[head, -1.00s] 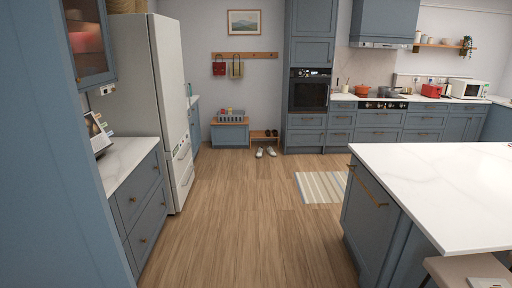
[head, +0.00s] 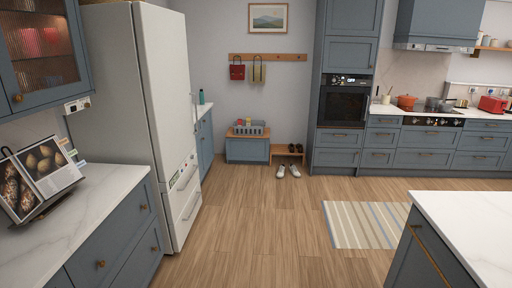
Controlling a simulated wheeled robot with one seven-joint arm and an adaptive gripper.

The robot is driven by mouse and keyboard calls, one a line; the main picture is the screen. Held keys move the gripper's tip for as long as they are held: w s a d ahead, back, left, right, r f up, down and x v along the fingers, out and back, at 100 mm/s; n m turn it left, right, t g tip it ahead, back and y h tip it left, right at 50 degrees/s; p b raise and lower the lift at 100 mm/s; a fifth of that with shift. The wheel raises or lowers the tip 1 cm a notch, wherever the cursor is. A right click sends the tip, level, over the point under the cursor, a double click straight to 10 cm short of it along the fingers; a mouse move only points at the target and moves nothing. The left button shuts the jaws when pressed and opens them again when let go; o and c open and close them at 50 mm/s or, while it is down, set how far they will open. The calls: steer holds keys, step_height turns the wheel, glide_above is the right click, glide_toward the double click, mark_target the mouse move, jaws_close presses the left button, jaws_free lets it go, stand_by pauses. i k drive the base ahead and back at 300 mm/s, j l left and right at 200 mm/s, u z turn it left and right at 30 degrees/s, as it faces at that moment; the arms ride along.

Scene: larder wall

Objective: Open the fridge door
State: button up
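The fridge (head: 115,120) is a tall off-white unit on the left, past the blue counter. I see its broad side and, at a steep angle, its front (head: 168,110), which faces right toward the aisle. The fridge door looks closed. Lower drawers with handles (head: 187,180) show on the front's bottom part. A handle on the upper door is hard to make out at this angle. My gripper is not in view.
A blue counter (head: 110,190) with a cookbook stand (head: 40,170) stands left, before the fridge. A white-topped island (head: 465,225) is at the right, and a striped rug (head: 368,224) lies beyond it. The wooden floor (head: 255,235) between is clear. Shoes (head: 288,170) lie at the back.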

mark_target(160, 32)
steer(key=i+u, duration=0.15)
steer(key=i, duration=0.4)
steer(key=i+u, duration=0.15)
steer(key=i, duration=0.4)
steer(key=i+l+u, duration=0.15)
steer(key=i, duration=0.35)
steer(key=i+l+u, duration=0.15)
steer(key=i, duration=0.4)
steer(key=i+u, duration=0.2)
steer(key=i, duration=0.55)
steer(key=i+u, duration=0.15)
steer(key=i, duration=0.6)
steer(key=i+l+u, duration=0.2)
steer(key=i, duration=0.55)
steer(key=i+l+u, duration=0.3)
steer(key=i, duration=0.15)
steer(key=i+l+u, duration=0.15)
steer(key=i+u, duration=0.15)
steer(key=i, duration=0.1)
